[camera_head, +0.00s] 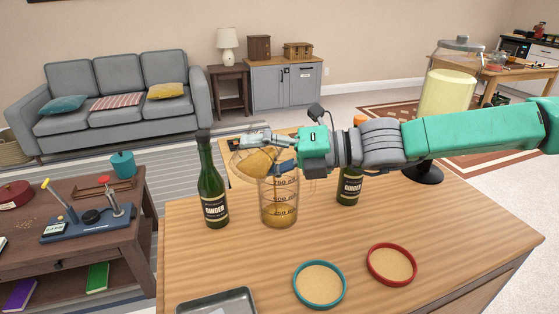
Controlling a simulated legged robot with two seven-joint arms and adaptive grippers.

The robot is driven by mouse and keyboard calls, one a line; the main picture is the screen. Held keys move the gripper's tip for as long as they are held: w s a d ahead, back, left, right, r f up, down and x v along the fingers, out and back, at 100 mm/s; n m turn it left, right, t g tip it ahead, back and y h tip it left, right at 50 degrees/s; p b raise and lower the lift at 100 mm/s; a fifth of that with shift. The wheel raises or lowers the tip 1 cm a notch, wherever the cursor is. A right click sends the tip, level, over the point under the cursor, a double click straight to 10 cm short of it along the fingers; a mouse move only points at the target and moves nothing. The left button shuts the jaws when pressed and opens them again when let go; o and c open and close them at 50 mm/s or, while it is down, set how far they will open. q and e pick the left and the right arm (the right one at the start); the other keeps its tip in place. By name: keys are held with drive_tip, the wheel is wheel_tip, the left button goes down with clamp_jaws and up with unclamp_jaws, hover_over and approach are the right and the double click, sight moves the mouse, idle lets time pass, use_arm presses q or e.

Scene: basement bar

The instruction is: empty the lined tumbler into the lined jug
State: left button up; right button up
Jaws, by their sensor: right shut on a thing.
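My right gripper (256,152) comes in from the right and is shut on a clear tumbler (243,161). The tumbler is tipped well over to the left, with amber liquid in it. It is above and slightly behind the jug's top, and fingers hide part of it. The lined jug (279,205) stands upright on the wooden counter (235,262). It is clear, with dark volume marks, and amber liquid lies in its bottom. I cannot tell whether liquid is running between them. My left gripper is not in view.
Green ginger bottles stand left (213,190) and right (349,190) of the jug, the right one partly behind my arm. A teal-rimmed coaster (320,286), a red-rimmed coaster (392,265) and a grey tray (217,303) lie in front. A drink dispenser (447,94) stands behind my arm.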

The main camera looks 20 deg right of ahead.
drive_tip(key=shift+d, duration=0.1)
drive_tip(key=shift+d+f+m+b, duration=0.15)
drive_tip(key=shift+d+m+b, duration=0.1)
drive_tip(key=shift+m+b, duration=0.05)
drive_tip(key=shift+d, duration=0.15)
drive_tip(key=shift+w+a+r+p, duration=0.2)
drive_tip(key=shift+r+p, duration=0.15)
drive_tip(key=shift+p, duration=0.2)
drive_tip(key=shift+r, duration=0.1)
drive_tip(key=shift+w+r+m+p, duration=0.15)
drive_tip(key=shift+m+p, duration=0.15)
drive_tip(key=shift+p, duration=0.2)
drive_tip(key=shift+d+r+y+p, duration=0.25)
drive_tip(key=shift+d+y+p, duration=0.1)
drive_tip(key=shift+p, duration=0.1)
drive_tip(key=shift+w+r+m+p, duration=0.2)
drive_tip(key=shift+r+m+p, duration=0.2)
drive_tip(key=shift+p, duration=0.4)
drive_tip(key=shift+f, duration=0.1)
drive_tip(key=shift+w+d+f+m+y+p, duration=0.15)
drive_tip(key=shift+m+y+p, duration=0.1)
drive_tip(key=shift+m+p, duration=0.2)
